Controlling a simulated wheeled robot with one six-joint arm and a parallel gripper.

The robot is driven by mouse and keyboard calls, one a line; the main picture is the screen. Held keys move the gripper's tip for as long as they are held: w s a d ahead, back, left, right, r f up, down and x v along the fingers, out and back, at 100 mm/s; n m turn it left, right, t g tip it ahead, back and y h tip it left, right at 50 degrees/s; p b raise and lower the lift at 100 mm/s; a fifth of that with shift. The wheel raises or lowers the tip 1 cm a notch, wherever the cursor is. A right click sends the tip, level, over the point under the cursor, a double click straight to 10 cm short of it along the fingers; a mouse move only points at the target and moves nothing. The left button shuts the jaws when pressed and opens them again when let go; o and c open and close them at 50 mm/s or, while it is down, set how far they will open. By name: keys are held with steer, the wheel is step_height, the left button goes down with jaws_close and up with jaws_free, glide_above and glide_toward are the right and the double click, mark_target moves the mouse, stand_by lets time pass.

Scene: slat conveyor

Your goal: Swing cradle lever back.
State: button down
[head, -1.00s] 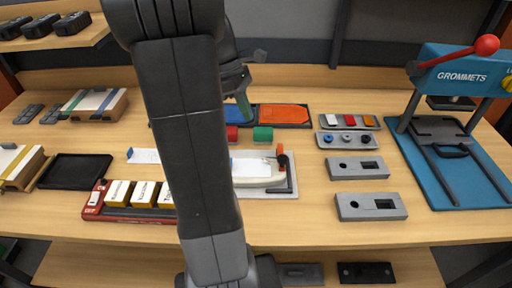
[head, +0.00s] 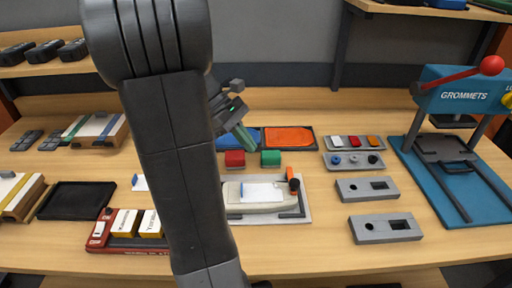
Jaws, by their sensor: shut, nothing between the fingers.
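The cradle is a pale grey plate (head: 304,206) on the table, right of my arm. A cream-coloured body (head: 265,206) with a white label lies in it. Its lever, with an orange tip (head: 290,173) and a dark lower part, stands at the cradle's back right corner. My gripper (head: 247,139) is shut and empty. In the picture it is above and left of the lever, apart from it, over the red and green blocks. My arm hides the cradle's left end.
A red block (head: 235,159) and a green block (head: 270,158) sit behind the cradle. Blue and orange trays (head: 288,138) lie farther back. Grey slotted blocks (head: 385,228) and the blue grommet press (head: 425,185) stand right. A red rack (head: 100,231) with yellow-sided boxes is left.

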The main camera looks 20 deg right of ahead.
mark_target(292, 176)
steer(key=x, duration=0.7)
steer(key=shift+s+d+f, duration=0.1)
steer(key=shift+s+f, duration=0.05)
steer(key=shift+f, duration=0.05)
steer(key=shift+s+d+f, duration=0.2)
steer(key=shift+s+d, duration=0.45)
steer(key=shift+d, duration=0.15)
steer(key=shift+s+d+f, duration=0.25)
steer(key=shift+s+d, duration=0.45)
steer(key=shift+d, duration=0.1)
